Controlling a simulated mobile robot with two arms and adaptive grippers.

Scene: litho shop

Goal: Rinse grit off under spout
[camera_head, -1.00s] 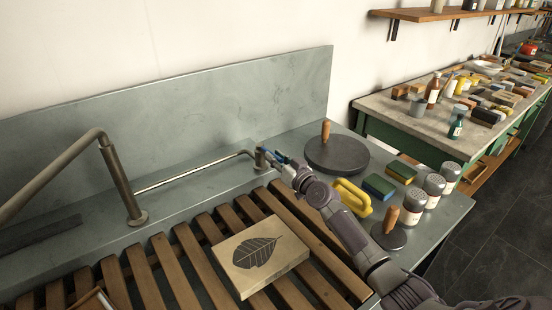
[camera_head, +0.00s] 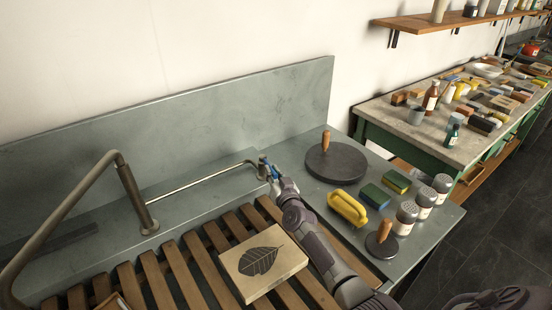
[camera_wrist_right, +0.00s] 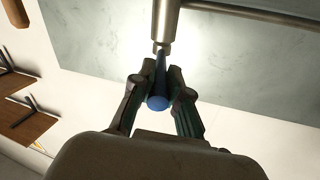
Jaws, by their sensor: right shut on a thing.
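The stone block (camera_head: 262,263) with a dark leaf drawing lies face up on the wooden slats of the sink, below and right of the spout. The bent metal spout (camera_head: 130,190) rises at the left, joined by a thin pipe to the valve (camera_head: 262,165). My right gripper (camera_head: 270,174) is at the valve, shut on its blue handle. In the right wrist view, the blue handle (camera_wrist_right: 158,103) sits between the fingertips of the gripper (camera_wrist_right: 160,92), under the metal valve body (camera_wrist_right: 164,22). No water shows. My left gripper is out of view.
Wooden slats (camera_head: 197,255) span the sink. On the right ledge stand a round dark disc (camera_head: 337,165) with a wooden knob, a yellow-handled tool (camera_head: 348,208), sponges (camera_head: 376,195), shakers (camera_head: 405,217) and a smaller knobbed disc (camera_head: 381,247). A cluttered green bench (camera_head: 410,125) stands beyond.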

